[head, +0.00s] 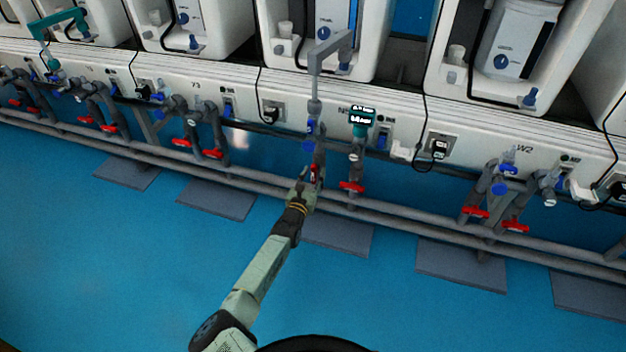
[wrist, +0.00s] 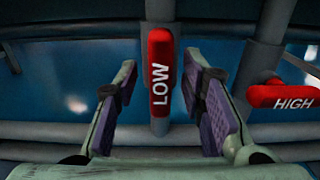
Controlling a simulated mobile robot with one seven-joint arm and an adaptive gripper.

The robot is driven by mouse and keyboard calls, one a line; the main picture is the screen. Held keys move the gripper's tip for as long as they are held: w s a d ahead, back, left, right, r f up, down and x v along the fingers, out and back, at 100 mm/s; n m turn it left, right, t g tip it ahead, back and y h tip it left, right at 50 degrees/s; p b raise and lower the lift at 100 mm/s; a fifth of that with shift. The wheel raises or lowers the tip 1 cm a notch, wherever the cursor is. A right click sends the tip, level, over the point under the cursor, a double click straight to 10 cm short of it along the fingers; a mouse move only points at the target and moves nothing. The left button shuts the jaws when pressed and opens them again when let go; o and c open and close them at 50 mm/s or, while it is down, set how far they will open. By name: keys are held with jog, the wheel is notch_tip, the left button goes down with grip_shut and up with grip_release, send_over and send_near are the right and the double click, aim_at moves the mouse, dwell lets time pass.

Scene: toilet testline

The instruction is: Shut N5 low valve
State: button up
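The red LOW valve handle (wrist: 160,75) stands upright, in line with its grey vertical pipe, in the wrist view. My gripper (wrist: 161,95) is open, with one purple-padded finger on each side of the LOW handle and visible gaps between pads and handle. In the head view my gripper (head: 312,182) reaches the pipe under the N5 station, and the LOW handle (head: 314,170) shows only in part behind it. The red HIGH handle (wrist: 282,95) lies crosswise on the pipe to the right; it also shows in the head view (head: 351,187).
Two grey horizontal pipes (head: 400,213) run along below the valves. A teal digital gauge (head: 361,119) sits above the HIGH pipe. More red handles stand left and right, including one under W2 (head: 475,212). The blue floor (head: 130,265) in front is open.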

jog(key=shift+c, duration=0.2)
grip_shut()
dwell(0.3)
